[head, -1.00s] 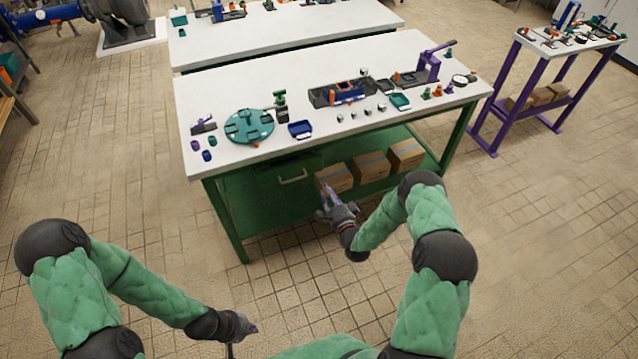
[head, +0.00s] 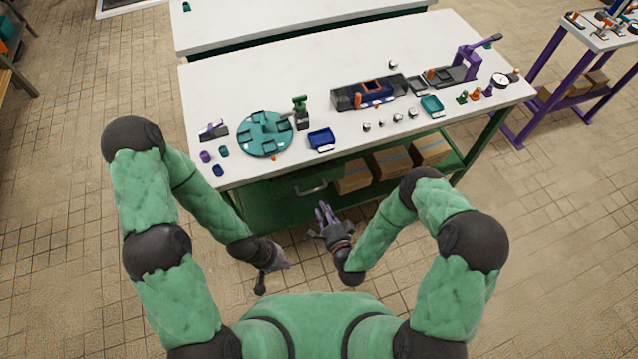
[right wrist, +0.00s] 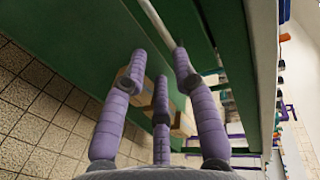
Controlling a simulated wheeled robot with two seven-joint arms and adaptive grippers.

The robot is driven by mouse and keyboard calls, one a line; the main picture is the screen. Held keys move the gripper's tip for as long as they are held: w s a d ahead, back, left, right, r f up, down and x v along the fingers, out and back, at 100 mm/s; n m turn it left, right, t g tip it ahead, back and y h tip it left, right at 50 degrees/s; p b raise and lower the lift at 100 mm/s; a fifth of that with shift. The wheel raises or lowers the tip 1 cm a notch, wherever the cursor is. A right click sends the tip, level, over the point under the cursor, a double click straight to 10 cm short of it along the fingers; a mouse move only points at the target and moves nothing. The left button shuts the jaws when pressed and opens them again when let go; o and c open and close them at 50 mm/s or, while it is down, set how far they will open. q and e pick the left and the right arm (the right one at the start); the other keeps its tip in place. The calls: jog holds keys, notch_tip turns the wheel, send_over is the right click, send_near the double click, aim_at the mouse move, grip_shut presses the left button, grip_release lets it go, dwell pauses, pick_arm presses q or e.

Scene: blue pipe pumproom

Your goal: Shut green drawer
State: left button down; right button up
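The green drawer (head: 290,187) is under the near edge of the white-topped workbench, with a pale bar handle (head: 312,188) on its front. How far it stands out is hard to tell. My right gripper (head: 323,211) is just in front of and below the handle, with its purple fingers spread and empty. In the right wrist view the fingers (right wrist: 160,70) point at the green drawer front, and the handle bar (right wrist: 157,20) shows between the upper fingertips, not visibly gripped. My left gripper (head: 284,266) is low, left of the right one, away from the drawer; its fingers are too small to read.
The workbench top (head: 280,80) carries a teal round tray (head: 265,134), a blue bin (head: 321,139) and a purple press (head: 470,62). Cardboard boxes (head: 393,161) sit on its green lower shelf, right of the drawer. A purple-legged stand (head: 530,115) is at the right. Floor between me and the bench is open.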

aim_at(314, 191)
jog(key=b+x, duration=0.2)
jog(key=x, duration=0.7)
jog(key=shift+w+a, duration=0.15)
jog(key=shift+w, duration=0.15)
jog(key=shift+w, duration=0.1)
grip_shut()
